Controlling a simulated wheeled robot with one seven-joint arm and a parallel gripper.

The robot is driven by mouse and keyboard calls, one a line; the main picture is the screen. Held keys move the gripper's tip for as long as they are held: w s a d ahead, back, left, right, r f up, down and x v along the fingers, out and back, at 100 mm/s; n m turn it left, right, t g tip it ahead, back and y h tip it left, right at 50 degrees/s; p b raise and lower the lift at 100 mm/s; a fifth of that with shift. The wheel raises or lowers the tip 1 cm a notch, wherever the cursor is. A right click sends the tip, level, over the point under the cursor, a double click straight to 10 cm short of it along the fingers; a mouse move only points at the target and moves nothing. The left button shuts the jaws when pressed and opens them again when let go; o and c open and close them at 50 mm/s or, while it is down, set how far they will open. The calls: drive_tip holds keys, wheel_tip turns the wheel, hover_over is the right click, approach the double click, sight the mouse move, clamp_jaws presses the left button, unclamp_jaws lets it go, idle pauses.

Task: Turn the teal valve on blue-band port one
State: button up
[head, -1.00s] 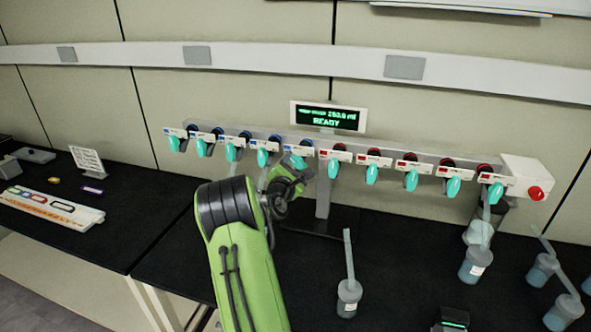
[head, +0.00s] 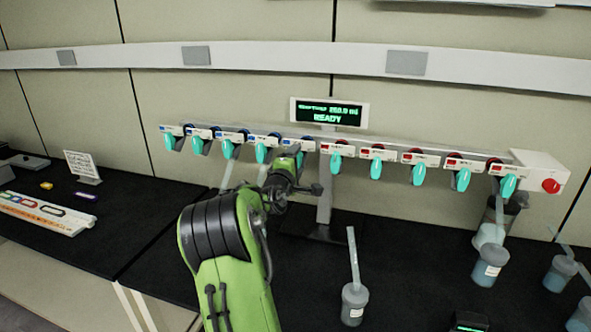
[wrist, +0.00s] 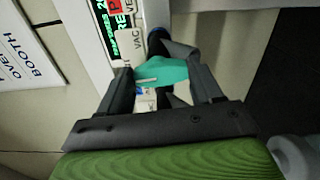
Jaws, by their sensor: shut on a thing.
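A row of ports with teal valves runs along a grey manifold (head: 400,150). The left ports carry blue bands and the right ports red bands. My gripper (head: 292,160) is at the rightmost blue-band port, just left of the first red-band valve (head: 336,163). In the wrist view, my gripper (wrist: 160,68) is shut on a teal valve (wrist: 163,73), with a dark finger on each side. My wrist and gripper hide most of that valve in the head view. The port numbers are too small to read.
A display (head: 328,113) reading READY stands above the manifold. A red button (head: 551,186) is at its right end. A flask with a tube (head: 354,301) stands on the dark bench, with more flasks (head: 489,266) at the right. Neighbouring valves sit close on both sides.

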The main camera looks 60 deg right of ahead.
drive_tip(key=shift+f+m+b, duration=0.1)
drive_tip(key=shift+m+b, duration=0.2)
drive_tip(key=shift+m, duration=0.2)
drive_tip(key=o, duration=1.1)
drive_tip(key=shift+c, duration=0.2)
drive_tip(key=s+a+b, duration=0.2)
drive_tip(key=a, duration=1.3)
drive_tip(key=shift+s+a, duration=0.25)
drive_tip(key=shift+a, duration=0.05)
